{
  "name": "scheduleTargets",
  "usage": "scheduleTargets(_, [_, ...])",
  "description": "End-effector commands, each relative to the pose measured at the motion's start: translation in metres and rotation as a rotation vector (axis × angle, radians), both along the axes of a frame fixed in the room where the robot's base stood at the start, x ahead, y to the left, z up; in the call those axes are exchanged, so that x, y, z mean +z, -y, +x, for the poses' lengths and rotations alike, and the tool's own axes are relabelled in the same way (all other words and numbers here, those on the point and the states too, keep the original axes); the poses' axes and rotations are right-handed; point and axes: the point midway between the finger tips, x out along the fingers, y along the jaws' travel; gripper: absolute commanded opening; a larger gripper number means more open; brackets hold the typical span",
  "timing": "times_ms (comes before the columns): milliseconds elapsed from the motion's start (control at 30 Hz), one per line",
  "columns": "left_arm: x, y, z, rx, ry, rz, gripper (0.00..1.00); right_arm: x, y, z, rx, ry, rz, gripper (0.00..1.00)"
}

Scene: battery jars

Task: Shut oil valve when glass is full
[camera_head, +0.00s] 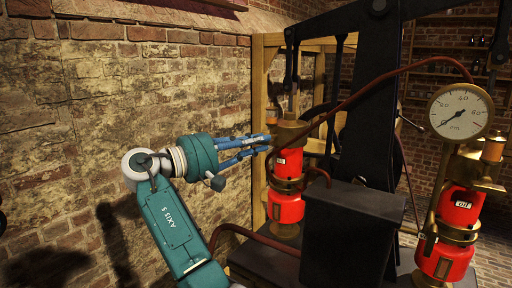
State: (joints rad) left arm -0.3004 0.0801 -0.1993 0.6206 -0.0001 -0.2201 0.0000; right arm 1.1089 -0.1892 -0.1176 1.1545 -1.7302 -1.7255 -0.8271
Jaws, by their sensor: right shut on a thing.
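Two red oil jars with brass fittings stand at the black machine, the left jar (287,170) behind the gripper and the right jar (460,210) with a small dark label. An amber cylinder that looks like an oil glass (492,149) sits on the right jar's brass top. The left jar has a brass top (288,131); its glass and fill level are unclear. My right gripper (268,143), with blue fingers, reaches the left side of this top and is shut on a small part there, likely the valve handle, mostly hidden by the fingers. My left gripper is out of view.
A round dial gauge (460,111) stands at the right. A black machine column (372,110) and a dark box (350,230) stand right of the left jar. A reddish hose (385,78) arches across. A brick wall (110,90) is at the left.

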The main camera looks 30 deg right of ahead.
Motion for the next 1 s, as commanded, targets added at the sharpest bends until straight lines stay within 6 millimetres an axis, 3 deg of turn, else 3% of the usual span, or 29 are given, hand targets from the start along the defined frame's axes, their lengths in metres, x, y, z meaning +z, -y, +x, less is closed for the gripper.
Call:
scheduleTargets(300, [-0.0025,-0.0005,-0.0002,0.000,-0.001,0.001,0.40,0.0038,0.0008,0.0010,0.006,0.107,0.036,0.00])
scheduleTargets(833, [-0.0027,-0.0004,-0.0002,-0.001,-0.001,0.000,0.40,0.0042,0.0008,0.0005,0.006,0.126,0.042,0.00])
scheduleTargets(867, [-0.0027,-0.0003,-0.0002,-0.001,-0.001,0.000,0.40,0.0043,0.0008,0.0006,0.006,0.126,0.042,0.21])
scheduleTargets(900, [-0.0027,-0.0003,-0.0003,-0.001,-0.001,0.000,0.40,0.0042,0.0008,0.0005,0.005,0.125,0.042,0.29])
scheduleTargets(933, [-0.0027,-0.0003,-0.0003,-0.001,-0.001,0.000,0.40,0.0039,0.0007,0.0004,0.005,0.125,0.043,0.34])
scheduleTargets(1000, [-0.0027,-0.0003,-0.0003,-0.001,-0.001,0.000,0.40,0.0033,0.0007,0.0002,0.005,0.124,0.044,0.34])
